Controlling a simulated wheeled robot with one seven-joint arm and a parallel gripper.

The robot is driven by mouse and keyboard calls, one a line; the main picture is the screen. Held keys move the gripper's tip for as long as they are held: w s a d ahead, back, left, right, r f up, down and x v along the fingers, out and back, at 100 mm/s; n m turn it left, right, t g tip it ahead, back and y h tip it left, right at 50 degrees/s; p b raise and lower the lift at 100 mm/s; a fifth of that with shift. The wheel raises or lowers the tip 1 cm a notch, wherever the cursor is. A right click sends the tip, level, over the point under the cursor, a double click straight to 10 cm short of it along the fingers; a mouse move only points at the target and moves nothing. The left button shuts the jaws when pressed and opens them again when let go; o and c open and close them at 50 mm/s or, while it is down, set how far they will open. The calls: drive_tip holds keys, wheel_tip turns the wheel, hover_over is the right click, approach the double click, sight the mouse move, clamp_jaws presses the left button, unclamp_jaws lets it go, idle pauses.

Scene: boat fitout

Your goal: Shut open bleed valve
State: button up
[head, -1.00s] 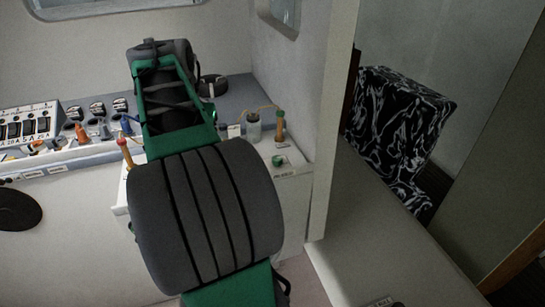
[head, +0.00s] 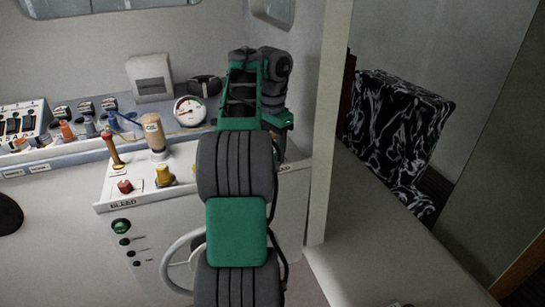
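A "BLEED" label (head: 122,204) is on the front edge of the white console top (head: 140,197), left of my arm in the head view. A small red knob (head: 125,186) stands just behind the label. A thin lever with a red-orange handle (head: 106,139) rises behind that knob, tilted slightly left. I cannot tell which of these is the bleed valve, or whether it is open. My arm reaches forward to the right of them and hides the right part of the console. My gripper's fingers are hidden behind my arm.
A yellow knob (head: 165,176), a tan bottle (head: 155,134) and a round gauge (head: 189,111) stand near the lever. A white handwheel (head: 170,262) and a green button (head: 121,226) are on the console front. A wall edge (head: 333,130) stands close to the right of my arm.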

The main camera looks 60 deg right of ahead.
clamp_jaws()
idle(0.5)
